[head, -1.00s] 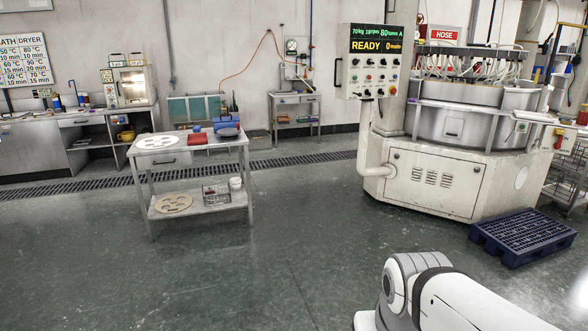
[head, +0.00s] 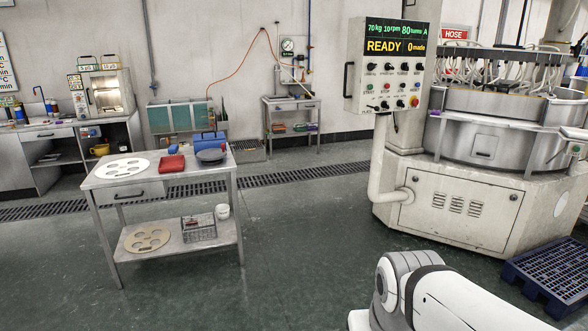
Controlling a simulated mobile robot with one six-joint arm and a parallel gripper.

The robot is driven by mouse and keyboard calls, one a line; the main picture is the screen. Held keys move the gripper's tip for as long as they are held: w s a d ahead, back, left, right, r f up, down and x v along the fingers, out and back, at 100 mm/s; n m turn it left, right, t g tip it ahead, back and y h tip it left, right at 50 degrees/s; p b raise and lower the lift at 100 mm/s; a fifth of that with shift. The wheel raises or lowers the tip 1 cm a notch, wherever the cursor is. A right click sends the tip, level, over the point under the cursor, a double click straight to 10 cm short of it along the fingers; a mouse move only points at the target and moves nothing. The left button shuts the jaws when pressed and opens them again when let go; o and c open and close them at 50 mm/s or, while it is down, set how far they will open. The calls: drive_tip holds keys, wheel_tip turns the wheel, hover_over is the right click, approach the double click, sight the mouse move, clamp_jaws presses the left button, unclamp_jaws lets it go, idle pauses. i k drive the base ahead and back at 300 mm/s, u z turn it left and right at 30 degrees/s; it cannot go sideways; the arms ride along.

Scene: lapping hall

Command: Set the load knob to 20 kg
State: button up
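The control panel (head: 386,67) is a pale box hung on the lapping machine, right of the middle. Its display (head: 396,37) reads 70 kg, about 10 rpm, 80 turns and A, with READY and 0 made below. A row of small dark knobs (head: 388,67) sits under the display. Their labels are too small to read, so I cannot tell which is the load knob or where it points. Coloured buttons and a red knob (head: 414,101) lie lower. My gripper is out of view; only part of my arm shows at the bottom right, well short of the panel.
The lapping machine (head: 448,206) stands at the right with a pipe (head: 377,165) below the panel. A blue pallet (head: 548,272) lies on the floor at lower right. A steel table (head: 119,194) with plates stands left. The floor (head: 310,225) between is clear.

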sight(371, 66)
drive_tip(key=z, duration=0.2)
drive_tip(key=i, duration=1.5)
drive_tip(key=z, duration=0.8)
drive_tip(key=i, duration=2.2)
drive_tip(key=u, duration=0.4)
